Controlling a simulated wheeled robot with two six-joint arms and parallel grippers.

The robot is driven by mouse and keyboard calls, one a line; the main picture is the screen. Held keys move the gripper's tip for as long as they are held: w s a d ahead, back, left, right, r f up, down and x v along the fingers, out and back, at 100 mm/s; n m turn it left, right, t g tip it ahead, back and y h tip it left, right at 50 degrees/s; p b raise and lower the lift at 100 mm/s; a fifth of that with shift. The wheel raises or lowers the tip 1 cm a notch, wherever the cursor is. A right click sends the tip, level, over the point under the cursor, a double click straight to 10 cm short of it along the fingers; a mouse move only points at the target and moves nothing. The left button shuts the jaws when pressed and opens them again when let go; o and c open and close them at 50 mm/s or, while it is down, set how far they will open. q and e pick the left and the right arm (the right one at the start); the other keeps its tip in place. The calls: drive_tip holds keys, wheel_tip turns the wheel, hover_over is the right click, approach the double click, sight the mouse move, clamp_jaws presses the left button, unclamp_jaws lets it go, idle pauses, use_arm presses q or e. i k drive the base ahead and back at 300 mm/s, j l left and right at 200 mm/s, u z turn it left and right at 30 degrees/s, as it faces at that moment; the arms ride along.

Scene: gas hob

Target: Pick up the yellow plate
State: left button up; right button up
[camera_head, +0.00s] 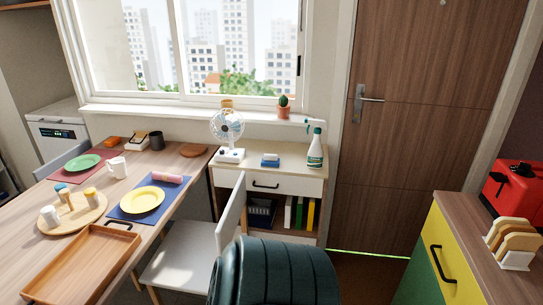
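The yellow plate (142,200) lies flat on a blue placemat (117,212) on the wooden table (178,163) at the left. Its top looks empty. A pink rolled item (168,178) lies on the same mat, just behind the plate. Neither of my grippers shows in this view.
A wooden tray (82,262) and a round board (97,213) with small jars share the table. A white chair (182,262) is by the table's right edge. A dark ribbed rounded object (275,275) fills the bottom middle.

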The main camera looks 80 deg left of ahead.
sight(141, 199)
drive_tip(key=u, duration=3.95)
